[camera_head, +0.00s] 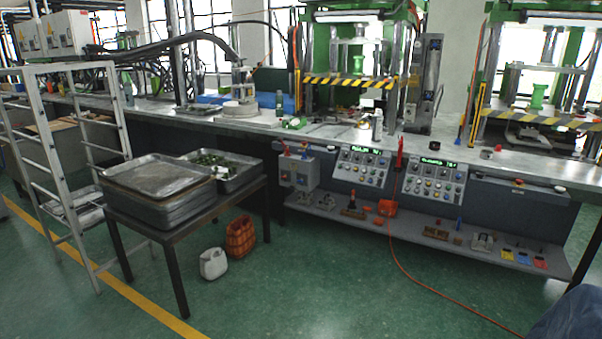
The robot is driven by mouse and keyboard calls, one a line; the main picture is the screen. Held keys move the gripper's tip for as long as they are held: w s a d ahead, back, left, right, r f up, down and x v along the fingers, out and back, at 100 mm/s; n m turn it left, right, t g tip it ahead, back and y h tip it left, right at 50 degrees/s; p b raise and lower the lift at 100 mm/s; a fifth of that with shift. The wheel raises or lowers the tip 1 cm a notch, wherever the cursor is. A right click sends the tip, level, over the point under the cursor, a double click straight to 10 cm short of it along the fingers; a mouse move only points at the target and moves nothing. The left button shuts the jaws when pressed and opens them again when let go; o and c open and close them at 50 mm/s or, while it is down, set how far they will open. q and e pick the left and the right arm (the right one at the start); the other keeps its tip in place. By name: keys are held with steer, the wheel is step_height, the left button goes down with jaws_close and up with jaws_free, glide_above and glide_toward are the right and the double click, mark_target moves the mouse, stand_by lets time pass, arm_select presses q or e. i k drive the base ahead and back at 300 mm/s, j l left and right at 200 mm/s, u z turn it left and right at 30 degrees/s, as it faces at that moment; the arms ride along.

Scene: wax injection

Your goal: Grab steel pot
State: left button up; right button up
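A small pale metallic cylinder (377,124) stands upright on the long workbench (330,133), in front of the middle press. It may be the steel pot, but it is too small to tell for sure. Neither of my grippers shows in the head view, and nothing is seen being held.
A dark table (190,232) with stacked metal trays (160,190) stands in front of the bench. A white ladder frame (52,150) is at left. Orange (240,237) and white (213,264) jugs stand on the floor.

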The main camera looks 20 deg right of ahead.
mark_target(487, 154)
steer(key=i+l+z, duration=0.3)
steer(key=i+z, duration=0.65)
steer(key=i+j+z, duration=0.1)
steer(key=i+z, duration=0.35)
steer(key=i, duration=0.2)
